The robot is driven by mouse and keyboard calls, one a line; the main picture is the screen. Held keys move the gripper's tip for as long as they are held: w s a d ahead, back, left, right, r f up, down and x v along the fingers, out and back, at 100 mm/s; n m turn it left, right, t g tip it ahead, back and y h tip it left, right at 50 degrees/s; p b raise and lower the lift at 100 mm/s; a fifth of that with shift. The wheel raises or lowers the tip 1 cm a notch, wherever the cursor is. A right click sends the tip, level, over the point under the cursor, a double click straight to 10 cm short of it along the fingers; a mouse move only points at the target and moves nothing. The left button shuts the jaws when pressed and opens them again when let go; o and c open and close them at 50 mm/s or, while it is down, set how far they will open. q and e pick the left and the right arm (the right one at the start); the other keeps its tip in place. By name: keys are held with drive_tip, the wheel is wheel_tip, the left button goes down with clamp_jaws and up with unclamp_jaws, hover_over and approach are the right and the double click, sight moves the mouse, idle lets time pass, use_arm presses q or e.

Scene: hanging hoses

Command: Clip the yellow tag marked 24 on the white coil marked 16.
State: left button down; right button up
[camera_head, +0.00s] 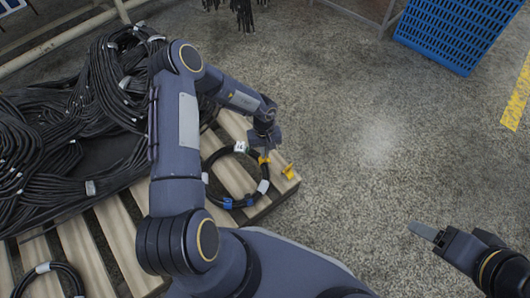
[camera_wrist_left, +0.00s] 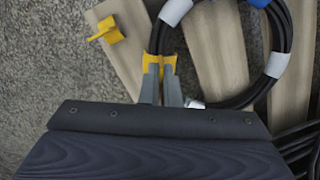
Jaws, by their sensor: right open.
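A black coil with white and blue bands (camera_head: 262,187) lies on the slatted pallet. I see no white coil body, and no numbers can be read. My left gripper (camera_head: 265,153) is at the coil's upper right edge, with a yellow tag (camera_head: 264,160) at its fingertips. In the left wrist view the fingers (camera_wrist_left: 161,84) are close together on this tag (camera_wrist_left: 159,62), which sits against the coil's outer edge (camera_wrist_left: 157,40). Whether it grips the hose is unclear. A second yellow tag (camera_head: 288,171) lies to the right, also in the wrist view (camera_wrist_left: 106,30). My right gripper (camera_head: 424,231) is open, apart from everything.
Bundles of black hose (camera_head: 75,110) cover the left side of the pallet (camera_head: 90,240). Another black coil (camera_head: 50,268) lies at the lower left. A blue crate (camera_head: 465,30) stands at the upper right. The speckled floor (camera_head: 360,160) is clear between.

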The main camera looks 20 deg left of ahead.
use_arm(q)
drive_tip(key=shift+r+p, duration=0.15)
drive_tip(key=shift+p, duration=0.55)
drive_tip(key=shift+f+b, duration=0.3)
drive_tip(key=shift+f, duration=0.2)
drive_tip(key=shift+f+b, duration=0.3)
drive_tip(key=shift+f, duration=1.2)
drive_tip(key=shift+f, duration=0.1)
drive_tip(key=shift+f, duration=0.3)
drive_tip(key=shift+f+b, duration=0.4)
drive_tip(key=shift+f, duration=0.45)
